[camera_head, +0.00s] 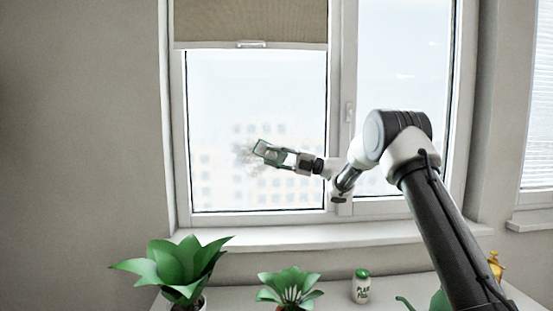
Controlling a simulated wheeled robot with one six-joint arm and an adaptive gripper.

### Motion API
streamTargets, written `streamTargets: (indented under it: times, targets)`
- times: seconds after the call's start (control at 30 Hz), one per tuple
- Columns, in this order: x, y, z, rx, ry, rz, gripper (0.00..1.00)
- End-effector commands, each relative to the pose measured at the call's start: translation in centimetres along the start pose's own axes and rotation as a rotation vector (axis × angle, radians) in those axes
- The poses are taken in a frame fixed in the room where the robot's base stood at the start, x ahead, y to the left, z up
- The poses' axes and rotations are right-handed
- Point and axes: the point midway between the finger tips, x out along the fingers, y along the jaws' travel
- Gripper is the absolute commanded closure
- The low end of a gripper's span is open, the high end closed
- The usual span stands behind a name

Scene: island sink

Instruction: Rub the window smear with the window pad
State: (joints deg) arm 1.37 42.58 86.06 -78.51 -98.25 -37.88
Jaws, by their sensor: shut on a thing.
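The window smear (243,156) is a greyish smudge on the left window pane, partly hidden behind my gripper and the pad. My gripper (280,156) reaches in from the right and is shut on the window pad (262,149), a small green-edged piece at its tip. The pad is in front of the pane, over the right side of the smear. I cannot tell whether the pad touches the glass.
A potted plant (182,266) stands at the lower left, with a smaller plant (290,287) to its right. A plant food bottle (361,287) and a partly hidden golden object (496,265) are further right. A rolled blind (250,20) covers the top of the left pane. The sill (280,236) looks clear.

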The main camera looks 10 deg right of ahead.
Motion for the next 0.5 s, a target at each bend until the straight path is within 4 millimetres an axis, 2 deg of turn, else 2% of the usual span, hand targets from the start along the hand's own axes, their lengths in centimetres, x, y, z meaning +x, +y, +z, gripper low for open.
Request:
streamTargets:
  times: [0.2,0.5]
  targets:
    - [2.0,-0.5,-0.2,-0.001,0.002,0.000,1.00]
    - [3.3,-0.8,-0.2,0.000,0.002,0.001,1.00]
